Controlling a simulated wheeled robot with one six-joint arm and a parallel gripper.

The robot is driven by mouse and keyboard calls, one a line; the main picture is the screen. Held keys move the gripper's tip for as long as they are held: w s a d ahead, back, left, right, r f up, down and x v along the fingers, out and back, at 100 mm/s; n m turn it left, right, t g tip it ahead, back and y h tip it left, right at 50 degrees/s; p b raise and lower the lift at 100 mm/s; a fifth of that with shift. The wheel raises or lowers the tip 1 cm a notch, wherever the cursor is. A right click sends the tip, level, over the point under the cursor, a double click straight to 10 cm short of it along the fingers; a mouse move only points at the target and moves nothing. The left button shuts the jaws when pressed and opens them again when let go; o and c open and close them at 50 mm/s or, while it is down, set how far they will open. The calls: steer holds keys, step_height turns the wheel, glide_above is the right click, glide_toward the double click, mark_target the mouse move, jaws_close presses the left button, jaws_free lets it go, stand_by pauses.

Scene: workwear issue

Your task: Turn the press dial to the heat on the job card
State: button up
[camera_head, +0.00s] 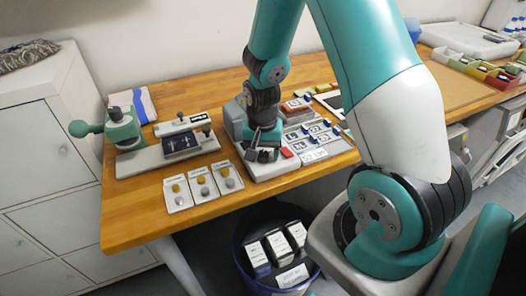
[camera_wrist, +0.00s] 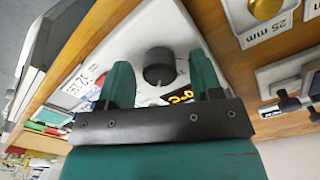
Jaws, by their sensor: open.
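My gripper (camera_head: 262,154) is open over the front of the grey press (camera_head: 282,167) on the wooden table. In the wrist view the two teal fingers of my gripper (camera_wrist: 161,62) stand apart, one on each side of a round black dial (camera_wrist: 159,64) on a pale panel. I cannot tell if they touch it. A small black plate with yellow marks (camera_wrist: 181,97) lies below the dial, partly hidden by my gripper and not readable. A white card with handwritten-looking figures (camera_head: 314,155) lies at the press's front right; its text is too small to read surely. In the head view my gripper hides the dial.
Left of the press are several white trays with knobs (camera_head: 202,186) and a teal-handled machine (camera_head: 120,130). A "25 mm" label (camera_wrist: 266,30) shows in the wrist view. A dark bin (camera_head: 239,258) stands below the table edge.

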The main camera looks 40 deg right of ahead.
mark_target(262, 153)
step_height(262, 153, up, 17)
steer(key=shift+r+b, duration=0.2)
steer(key=shift+b, duration=0.25)
steer(key=shift+a, duration=0.15)
stand_by(0.3)
steer(key=s+a+r+n+y, duration=0.2)
steer(key=s+a+n, duration=0.6)
steer(key=a, duration=0.2)
steer(key=s+a+r+n+y, duration=0.2)
steer(key=s+a+n, duration=0.6)
steer(key=a, duration=0.2)
steer(key=shift+s+a+r, duration=0.2)
steer(key=shift+s+a, duration=0.05)
